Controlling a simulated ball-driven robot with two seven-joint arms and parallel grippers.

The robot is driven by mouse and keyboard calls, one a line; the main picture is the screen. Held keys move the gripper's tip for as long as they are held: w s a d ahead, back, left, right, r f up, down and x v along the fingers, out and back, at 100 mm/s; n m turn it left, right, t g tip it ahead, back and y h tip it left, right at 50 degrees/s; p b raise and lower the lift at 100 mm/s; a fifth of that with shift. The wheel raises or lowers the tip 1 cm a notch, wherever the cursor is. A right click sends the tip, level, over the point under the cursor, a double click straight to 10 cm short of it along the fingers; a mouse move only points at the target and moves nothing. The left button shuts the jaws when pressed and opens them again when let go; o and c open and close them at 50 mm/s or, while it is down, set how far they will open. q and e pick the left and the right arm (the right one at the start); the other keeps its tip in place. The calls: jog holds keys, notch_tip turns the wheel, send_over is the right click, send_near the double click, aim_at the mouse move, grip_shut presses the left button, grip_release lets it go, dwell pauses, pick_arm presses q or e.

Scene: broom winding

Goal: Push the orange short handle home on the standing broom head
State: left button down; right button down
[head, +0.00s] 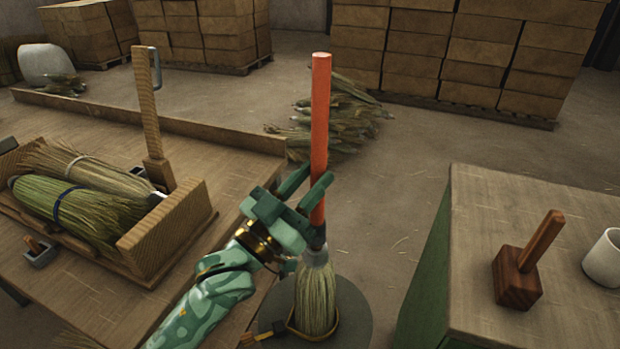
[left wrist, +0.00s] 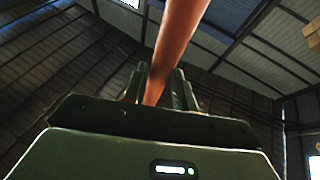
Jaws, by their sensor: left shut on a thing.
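The orange short handle (head: 320,120) stands nearly upright in the head view, its lower end at the dark collar on top of the broom head. The broom head (head: 315,292) stands bristles down on a round grey base (head: 352,318). My left gripper (head: 318,195) is shut on the handle's lower part, just above the broom head. The left wrist view shows the handle (left wrist: 178,50) rising between the fingers. The fingers and collar partly hide the joint, so I cannot tell how deep the handle sits. My right gripper is not in view.
A wooden tray (head: 165,232) with two bundled brooms (head: 75,205) lies on the left bench. A wooden mallet (head: 525,265) and a white mug (head: 604,257) stand on the right bench. Loose broom straw (head: 350,120) lies on the floor behind.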

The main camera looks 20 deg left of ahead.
pick_arm(q)
jog(key=shift+f, duration=0.15)
dwell(0.3)
jog(key=shift+f+b, duration=0.3)
jog(key=shift+f, duration=0.5)
dwell(0.3)
jog(key=c, duration=1)
grip_release()
jog(key=shift+c, duration=0.2)
